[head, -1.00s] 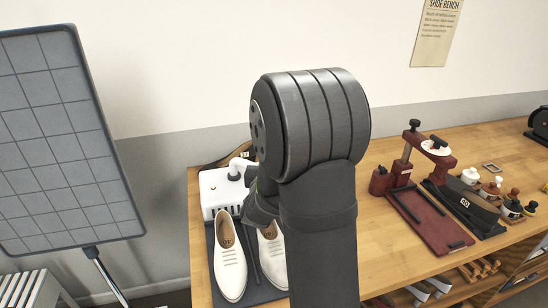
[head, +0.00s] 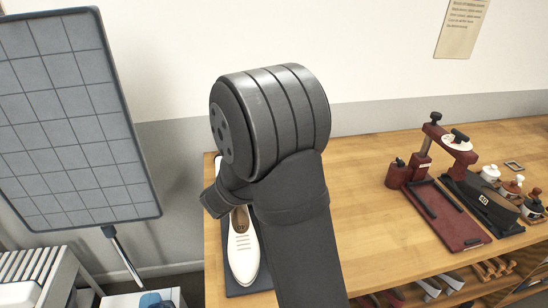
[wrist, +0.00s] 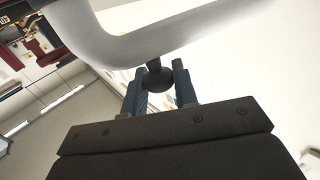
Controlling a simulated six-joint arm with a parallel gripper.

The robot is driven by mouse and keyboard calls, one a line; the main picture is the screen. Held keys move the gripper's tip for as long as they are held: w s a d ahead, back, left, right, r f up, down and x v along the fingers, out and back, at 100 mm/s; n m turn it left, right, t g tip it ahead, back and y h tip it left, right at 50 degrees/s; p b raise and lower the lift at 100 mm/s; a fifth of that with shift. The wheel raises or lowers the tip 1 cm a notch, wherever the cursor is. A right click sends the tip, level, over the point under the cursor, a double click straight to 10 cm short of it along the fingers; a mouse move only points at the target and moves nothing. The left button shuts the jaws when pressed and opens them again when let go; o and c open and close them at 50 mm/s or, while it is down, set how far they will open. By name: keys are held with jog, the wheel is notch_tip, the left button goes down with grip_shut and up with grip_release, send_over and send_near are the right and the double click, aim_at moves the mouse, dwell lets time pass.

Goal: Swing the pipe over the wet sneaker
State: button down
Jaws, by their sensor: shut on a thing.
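My gripper (wrist: 158,78) is shut on a dark round knob (wrist: 158,77) in the wrist view. The knob sits against a thick, curved white pipe (wrist: 115,45) that crosses the top of that view. In the head view my arm hides the gripper and pipe. One white sneaker (head: 242,250) stands on a dark mat (head: 233,288), just below my wrist in the picture. The other sneaker is hidden behind my arm. Only a sliver of the white machine (head: 218,165) shows. I cannot tell which sneaker is wet.
The wooden bench (head: 365,235) is clear right of my arm. A grey gridded panel (head: 75,130) on a stand is at left, near a slatted rack (head: 35,270).

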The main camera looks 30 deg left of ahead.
jog(key=shift+r, duration=0.1)
jog(key=c, duration=1.2)
grip_release()
jog(key=shift+o, duration=0.2)
jog(key=s+a, duration=0.1)
jog(key=s, duration=1.6)
jog(key=shift+s, duration=0.2)
jog(key=w, duration=1.1)
jog(key=w+d, duration=0.1)
jog(key=w, duration=0.5)
jog(key=shift+w, duration=0.2)
